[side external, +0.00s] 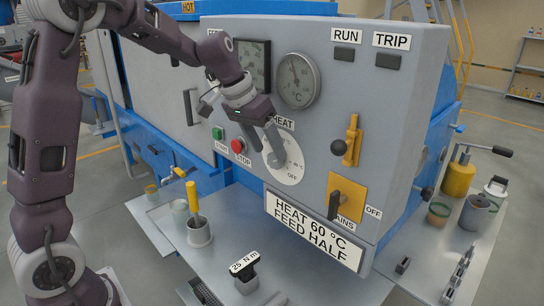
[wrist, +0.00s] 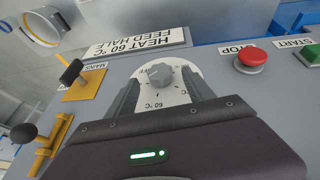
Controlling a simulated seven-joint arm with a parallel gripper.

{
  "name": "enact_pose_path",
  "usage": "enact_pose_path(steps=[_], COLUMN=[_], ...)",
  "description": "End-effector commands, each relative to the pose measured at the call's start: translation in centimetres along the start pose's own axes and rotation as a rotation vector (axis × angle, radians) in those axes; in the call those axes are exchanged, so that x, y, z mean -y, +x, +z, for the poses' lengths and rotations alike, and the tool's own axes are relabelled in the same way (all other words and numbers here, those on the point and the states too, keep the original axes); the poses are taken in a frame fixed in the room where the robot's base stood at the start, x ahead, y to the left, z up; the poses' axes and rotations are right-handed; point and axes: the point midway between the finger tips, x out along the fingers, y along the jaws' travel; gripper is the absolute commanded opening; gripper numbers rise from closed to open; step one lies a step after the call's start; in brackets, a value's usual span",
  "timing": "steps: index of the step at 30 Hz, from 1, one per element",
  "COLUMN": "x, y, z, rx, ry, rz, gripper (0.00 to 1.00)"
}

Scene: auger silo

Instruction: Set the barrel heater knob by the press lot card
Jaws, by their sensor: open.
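The lot card (side external: 318,228) on the panel's lower edge reads "HEAT 60 °C FEED HALF"; it appears upside down in the wrist view (wrist: 140,45). The HEAT dial (side external: 290,173) is a white plate on the grey panel. Its grey knob (wrist: 161,76) is at the dial's middle. In the wrist view the "60 °C" mark is below the knob and OFF is near its top. The knob's exact setting is unclear. My gripper (side external: 274,150) is open at the dial, its fingers on either side of the knob, with contact unclear; it partly hides the dial in the side view.
The green START button (side external: 217,132) and red STOP button (side external: 238,146) sit left of the dial. A yellow lever (side external: 352,142) and the yellow MAINS switch (side external: 347,192) are to its right. Cups and tools stand on the metal shelf (side external: 330,285) below.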

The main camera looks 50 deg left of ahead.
Motion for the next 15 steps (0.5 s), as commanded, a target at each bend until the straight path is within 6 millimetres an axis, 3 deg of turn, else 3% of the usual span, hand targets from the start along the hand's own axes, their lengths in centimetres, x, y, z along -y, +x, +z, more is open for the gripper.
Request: enact_pose_path(steps=[6,14,15], x=[0.0,0.0,0.0], y=[3.2,3.5,3.5], z=[0.0,0.0,0.0], rx=[0.002,0.001,0.001], ry=[0.0,0.0,0.0], rz=[0.001,0.001,0.001], gripper=[0.61,0.61,0.57])
